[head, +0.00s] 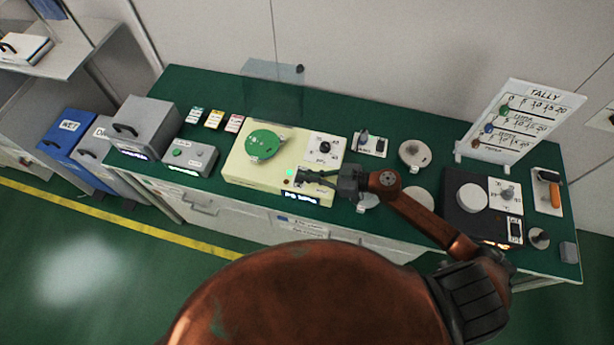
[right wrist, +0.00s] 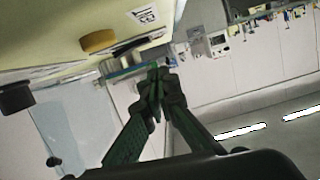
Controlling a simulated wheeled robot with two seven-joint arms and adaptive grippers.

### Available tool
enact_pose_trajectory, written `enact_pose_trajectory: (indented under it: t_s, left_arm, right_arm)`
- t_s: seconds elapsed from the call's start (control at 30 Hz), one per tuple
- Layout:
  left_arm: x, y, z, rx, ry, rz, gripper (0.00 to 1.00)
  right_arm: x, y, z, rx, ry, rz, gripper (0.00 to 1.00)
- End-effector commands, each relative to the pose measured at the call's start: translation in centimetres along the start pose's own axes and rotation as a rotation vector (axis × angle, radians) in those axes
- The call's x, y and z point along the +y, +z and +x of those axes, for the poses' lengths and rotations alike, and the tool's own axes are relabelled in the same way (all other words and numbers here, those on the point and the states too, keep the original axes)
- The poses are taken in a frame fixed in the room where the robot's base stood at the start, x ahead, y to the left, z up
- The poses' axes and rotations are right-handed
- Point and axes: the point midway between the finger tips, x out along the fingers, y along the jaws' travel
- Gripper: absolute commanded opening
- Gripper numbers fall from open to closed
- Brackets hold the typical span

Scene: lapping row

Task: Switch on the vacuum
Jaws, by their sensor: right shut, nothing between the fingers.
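My right gripper (head: 303,178) reaches in over the front right part of a cream machine (head: 245,184) on the green bench. Its fingers are shut and empty; in the right wrist view the fingertips (right wrist: 157,78) meet. Beside the fingertips a small green light (head: 290,172) glows on the machine. I cannot tell whether the fingers touch the panel. A white plate with a dark switch (head: 364,136) lies behind and right of the gripper. Another plate with a black rocker (head: 515,230) is at the right. No vacuum label is readable, so I cannot tell which switch is the vacuum's.
A green disc (head: 263,144) and a black dial (head: 324,143) sit on the machine. A grey control box (head: 189,157) stands left of it. A dark machine with a pale disc (head: 472,197) and a tally board (head: 519,120) are at the right. My arm covers part of the bench's front.

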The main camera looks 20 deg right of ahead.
Motion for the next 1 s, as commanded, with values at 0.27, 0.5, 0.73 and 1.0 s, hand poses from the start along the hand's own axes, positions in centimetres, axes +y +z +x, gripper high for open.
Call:
enact_pose_trajectory:
  t_s: [0.27, 0.5, 0.73, 1.0]
  left_arm:
    - [-0.1, -0.8, -1.7, 0.012, -0.001, 0.0, 0.4]
    - [0.1, -1.0, -1.8, 0.014, 0.001, 0.0, 0.4]
    - [0.1, -1.1, -1.8, 0.014, 0.001, 0.0, 0.4]
    - [0.0, -1.1, -1.8, 0.014, 0.001, 0.0, 0.4]
  right_arm:
    - [-0.4, -0.9, -4.3, -0.005, 0.002, 0.003, 0.0]
    - [-0.6, -0.9, -8.6, -0.003, 0.001, 0.002, 0.0]
    - [-0.7, -1.1, -10.2, 0.0, 0.0, 0.0, 0.0]
    - [-0.6, -1.1, -10.3, 0.0, 0.0, 0.0, 0.0]
